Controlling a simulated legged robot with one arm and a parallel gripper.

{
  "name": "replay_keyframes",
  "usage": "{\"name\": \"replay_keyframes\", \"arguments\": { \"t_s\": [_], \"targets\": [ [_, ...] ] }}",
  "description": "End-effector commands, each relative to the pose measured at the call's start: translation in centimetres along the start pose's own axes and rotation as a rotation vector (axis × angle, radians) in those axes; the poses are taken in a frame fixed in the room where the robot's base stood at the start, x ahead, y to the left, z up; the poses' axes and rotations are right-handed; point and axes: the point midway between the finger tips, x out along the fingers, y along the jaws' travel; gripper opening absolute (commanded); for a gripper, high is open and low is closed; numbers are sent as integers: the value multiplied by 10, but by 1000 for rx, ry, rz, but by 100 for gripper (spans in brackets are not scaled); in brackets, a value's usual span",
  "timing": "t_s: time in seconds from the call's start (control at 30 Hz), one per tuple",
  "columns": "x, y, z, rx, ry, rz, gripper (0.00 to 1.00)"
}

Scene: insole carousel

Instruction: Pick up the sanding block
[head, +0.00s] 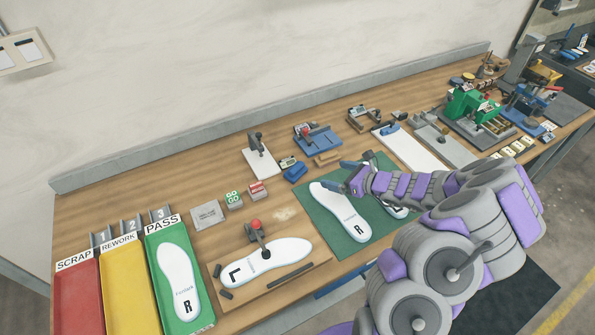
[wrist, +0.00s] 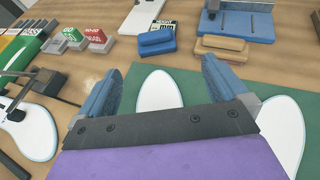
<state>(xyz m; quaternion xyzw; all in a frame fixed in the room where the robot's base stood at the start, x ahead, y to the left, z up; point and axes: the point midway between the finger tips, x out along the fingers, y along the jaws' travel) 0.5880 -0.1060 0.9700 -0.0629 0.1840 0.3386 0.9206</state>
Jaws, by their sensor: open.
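A small blue block (head: 295,172) with a rounded top, which looks like the sanding block, lies on the wooden bench behind the green mat. It also shows in the wrist view (wrist: 157,41), ahead of and roughly between my fingertips, clear of both. My gripper (head: 347,175) is over the green mat, to the right of the block and nearer the front. In the wrist view its two blue fingers (wrist: 160,66) are spread wide with nothing between them. A white insole lies beyond the fingers on the mat below.
White insoles lie on the green mat (head: 316,203). A tan block (head: 327,158) and a blue fixture (head: 317,138) stand right of the blue block. A small height gauge (wrist: 164,24) sits just behind it. GO and NO-GO blocks (head: 233,199) stand left. Bare wood lies between.

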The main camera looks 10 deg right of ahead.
Motion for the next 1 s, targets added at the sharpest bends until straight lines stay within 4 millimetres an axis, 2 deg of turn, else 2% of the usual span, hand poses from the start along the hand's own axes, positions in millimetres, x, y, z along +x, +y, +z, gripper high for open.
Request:
{"name": "replay_keyframes", "arguments": {
  "t_s": [0.27, 0.6, 0.87, 1.0],
  "targets": [
    [50, 9, 2, -10, 3, 7, 100],
    [105, 6, 0, -8, 3, 6, 100],
    [122, 5, 2, -9, 0, 3, 100],
    [141, 8, -2, -12, 1, 6, 100]
  ]
}}
